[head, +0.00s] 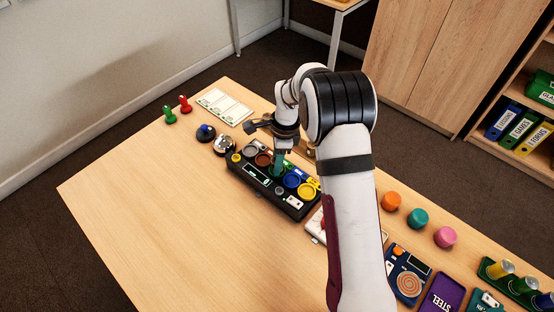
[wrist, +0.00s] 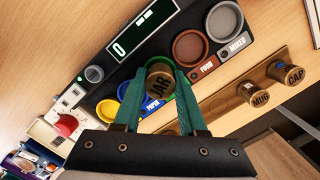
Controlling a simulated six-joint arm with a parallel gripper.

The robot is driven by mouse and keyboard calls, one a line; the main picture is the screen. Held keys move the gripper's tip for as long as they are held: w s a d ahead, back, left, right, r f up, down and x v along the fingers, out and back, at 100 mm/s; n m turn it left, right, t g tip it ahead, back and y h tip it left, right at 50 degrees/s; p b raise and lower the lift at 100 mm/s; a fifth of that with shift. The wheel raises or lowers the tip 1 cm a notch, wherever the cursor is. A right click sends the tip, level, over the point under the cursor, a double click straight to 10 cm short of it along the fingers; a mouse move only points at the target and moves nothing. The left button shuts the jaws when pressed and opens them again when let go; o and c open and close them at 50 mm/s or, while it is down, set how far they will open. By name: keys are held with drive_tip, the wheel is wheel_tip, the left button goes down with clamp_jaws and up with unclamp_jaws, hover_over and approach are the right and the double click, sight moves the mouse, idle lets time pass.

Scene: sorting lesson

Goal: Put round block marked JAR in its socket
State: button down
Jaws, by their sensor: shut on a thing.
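The round block marked JAR (wrist: 160,84), brown-gold with dark letters, is between the two green fingers of my gripper (wrist: 163,78) in the wrist view. The gripper is shut on it. In the head view my gripper (head: 277,166) points down at the middle of the black sorting tray (head: 243,177). The block is at the green-rimmed socket, between the brown FOOD socket (wrist: 188,47) and the blue PAPER socket (wrist: 133,110). The block and fingers hide most of the green socket. I cannot tell how far into it the block sits.
Blocks marked MUG (wrist: 247,92) and CAP (wrist: 277,72) stand on a wooden strip beside the tray. The tray also has a grey MIXED socket (wrist: 224,20) and a yellow socket (wrist: 107,111). Coloured knobs stand past the tray. The table's left front (head: 150,210) is clear.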

drive_tip(key=shift+f, duration=0.45)
drive_tip(key=c, duration=0.8)
unclamp_jaws()
drive_tip(key=shift+o, duration=0.2)
drive_tip(key=shift+d+r, duration=0.2)
drive_tip(key=shift+r, duration=1.6)
drive_tip(key=shift+d+r, duration=0.25)
drive_tip(key=shift+r, duration=1.6)
drive_tip(key=shift+d+r, duration=0.2)
drive_tip(key=shift+r, duration=1.6)
wheel_tip(320, 180, up, 6)
